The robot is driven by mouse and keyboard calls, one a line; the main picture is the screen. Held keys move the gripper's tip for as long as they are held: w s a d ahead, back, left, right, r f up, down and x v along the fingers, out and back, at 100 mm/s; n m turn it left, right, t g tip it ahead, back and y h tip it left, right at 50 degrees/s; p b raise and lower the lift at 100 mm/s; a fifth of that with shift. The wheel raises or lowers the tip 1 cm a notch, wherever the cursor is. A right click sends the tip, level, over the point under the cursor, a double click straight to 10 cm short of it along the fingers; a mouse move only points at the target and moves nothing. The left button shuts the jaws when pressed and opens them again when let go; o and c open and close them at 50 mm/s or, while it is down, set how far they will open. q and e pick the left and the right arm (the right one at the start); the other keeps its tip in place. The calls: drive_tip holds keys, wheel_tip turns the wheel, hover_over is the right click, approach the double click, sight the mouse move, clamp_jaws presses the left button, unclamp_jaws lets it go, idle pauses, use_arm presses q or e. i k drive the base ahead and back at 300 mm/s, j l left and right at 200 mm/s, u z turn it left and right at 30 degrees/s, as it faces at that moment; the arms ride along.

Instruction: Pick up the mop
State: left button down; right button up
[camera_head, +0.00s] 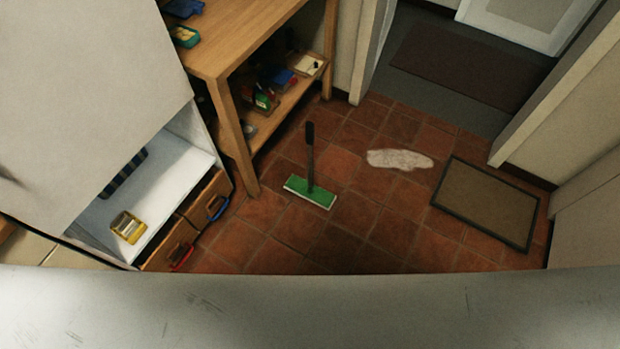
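The mop (310,188) stands on the red tiled floor near the middle of the head view. It has a flat green head with a pale edge resting on the tiles. Its short dark handle (310,146) rises almost upright from the head, with a black grip at the top. Nothing is touching the handle. Neither of my grippers shows in this view.
A wooden shelf table (222,58) holding small items stands left of the mop. A white cabinet (160,188) is further left. A pale patch (399,159) and a brown mat (487,201) lie on the floor at right. A doorway opens at the back right.

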sight(304, 188)
drive_tip(key=i+l+u, duration=0.25)
drive_tip(key=i+l, duration=0.85)
drive_tip(key=l, duration=0.1)
